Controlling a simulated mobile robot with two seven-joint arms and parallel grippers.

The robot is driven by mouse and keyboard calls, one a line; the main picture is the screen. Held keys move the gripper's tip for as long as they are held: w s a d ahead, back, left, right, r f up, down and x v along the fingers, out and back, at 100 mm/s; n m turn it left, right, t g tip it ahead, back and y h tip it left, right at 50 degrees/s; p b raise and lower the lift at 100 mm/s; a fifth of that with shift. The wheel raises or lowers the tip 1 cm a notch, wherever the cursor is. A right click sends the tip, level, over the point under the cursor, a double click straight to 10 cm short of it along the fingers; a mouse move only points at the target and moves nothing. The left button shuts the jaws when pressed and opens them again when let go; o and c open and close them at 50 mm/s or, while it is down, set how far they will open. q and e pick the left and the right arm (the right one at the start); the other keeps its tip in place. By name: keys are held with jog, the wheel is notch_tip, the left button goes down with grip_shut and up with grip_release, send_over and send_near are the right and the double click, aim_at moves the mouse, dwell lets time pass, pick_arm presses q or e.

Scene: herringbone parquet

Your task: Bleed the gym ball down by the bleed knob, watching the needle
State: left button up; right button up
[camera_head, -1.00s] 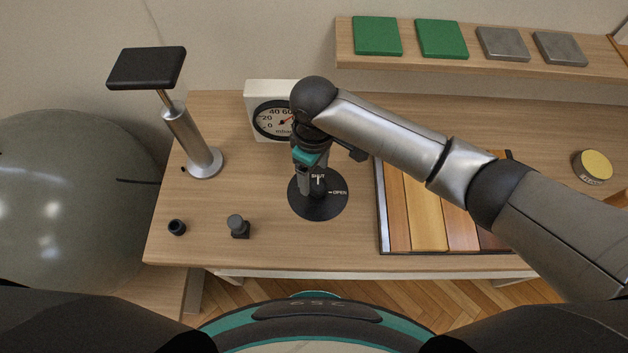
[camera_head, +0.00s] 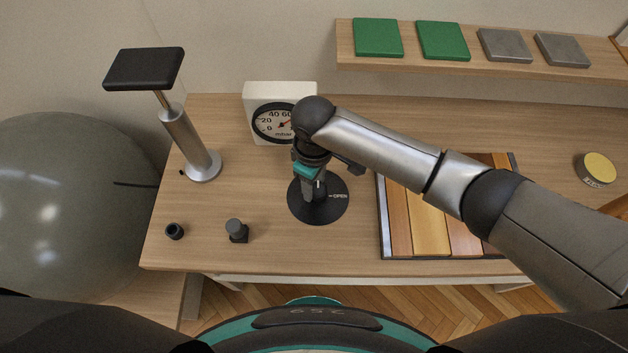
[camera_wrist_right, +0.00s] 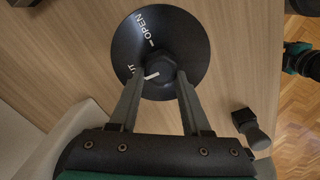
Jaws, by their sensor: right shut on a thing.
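The bleed knob (camera_wrist_right: 164,74) is a dark knob on a round black plate (camera_head: 335,207) marked OPEN and SHUT. My right gripper (camera_head: 312,192) points down onto it, its fingers (camera_wrist_right: 158,80) closed around the knob. The knob's white mark points near the partly hidden SHUT lettering in the right wrist view. The white-cased gauge (camera_head: 254,92) stands behind; its red needle (camera_head: 285,124) points up and right, and my wrist hides the dial's right part. The large grey gym ball (camera_head: 70,210) is at the left. My left gripper is out of view.
A hand pump (camera_head: 188,140) stands at the table's left. Two small dark fittings (camera_head: 175,231) (camera_head: 238,231) lie near the front edge. A framed wooden slat panel (camera_head: 430,225) and a yellow-topped tin (camera_head: 597,168) are right. A shelf (camera_head: 350,60) holds green and grey tiles.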

grip_shut()
jog(key=shift+r+p, duration=0.1)
jog(key=shift+p, duration=0.4)
jog(key=m+p, duration=0.3)
jog(key=p, duration=0.1)
jog(key=shift+r+m+p, duration=0.1)
jog(key=shift+m+p, duration=0.2)
jog(key=shift+w+d+m+p, duration=0.1)
jog(key=shift+m+p, duration=0.8)
jog(key=shift+m, duration=0.1)
jog(key=shift+w+m+p, duration=0.1)
jog(key=shift+m+p, duration=0.4)
jog(key=shift+m, duration=0.1)
jog(key=shift+d+f, duration=0.1)
jog(key=shift+f, duration=0.1)
jog(key=o, duration=0.7)
grip_release()
